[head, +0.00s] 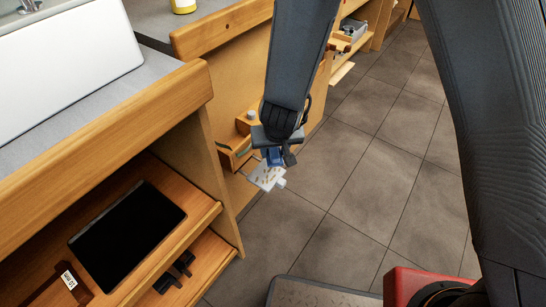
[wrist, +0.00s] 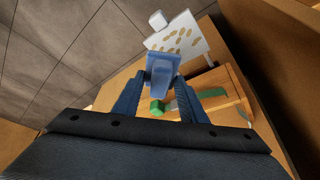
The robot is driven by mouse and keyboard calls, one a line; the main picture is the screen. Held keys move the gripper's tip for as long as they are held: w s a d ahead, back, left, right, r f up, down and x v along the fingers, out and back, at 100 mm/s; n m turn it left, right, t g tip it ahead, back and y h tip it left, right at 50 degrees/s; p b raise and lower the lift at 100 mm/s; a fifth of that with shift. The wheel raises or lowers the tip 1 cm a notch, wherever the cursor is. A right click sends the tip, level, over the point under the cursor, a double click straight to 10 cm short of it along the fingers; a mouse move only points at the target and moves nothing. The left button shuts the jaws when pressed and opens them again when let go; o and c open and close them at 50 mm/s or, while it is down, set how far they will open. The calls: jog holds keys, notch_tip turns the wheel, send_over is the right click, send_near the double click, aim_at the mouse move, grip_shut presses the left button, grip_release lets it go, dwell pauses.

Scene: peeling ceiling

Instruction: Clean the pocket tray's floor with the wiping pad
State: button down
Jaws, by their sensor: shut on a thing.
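My gripper (wrist: 161,90) is shut on a blue block (wrist: 164,68), which looks like the wiping pad. The block also shows below my wrist in the head view (head: 274,157). A white plate with several tan marks (wrist: 184,32) lies just beyond the block and is partly covered by it. The plate appears in the head view (head: 267,177) at the end of my arm, with a small white tab at one side. It may be the pocket tray; I cannot tell for certain. I cannot tell whether the block touches the plate.
A wooden open box (head: 233,158) with green inside stands behind the plate, against the wooden cabinet. A wooden shelf unit (head: 208,181) on the left holds a black flat panel (head: 127,236). Grey tiled floor (head: 370,180) is clear to the right.

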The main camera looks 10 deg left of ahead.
jog(key=shift+s+a+f, duration=0.1)
jog(key=shift+a+f, duration=0.2)
jog(key=shift+a, duration=0.05)
notch_tip(320, 180, down, 5)
jog(key=b, duration=0.6)
jog(key=shift+r, duration=0.15)
jog(key=c, duration=1.6)
grip_release()
jog(key=shift+c, duration=0.2)
grip_shut()
jog(key=shift+d, duration=0.1)
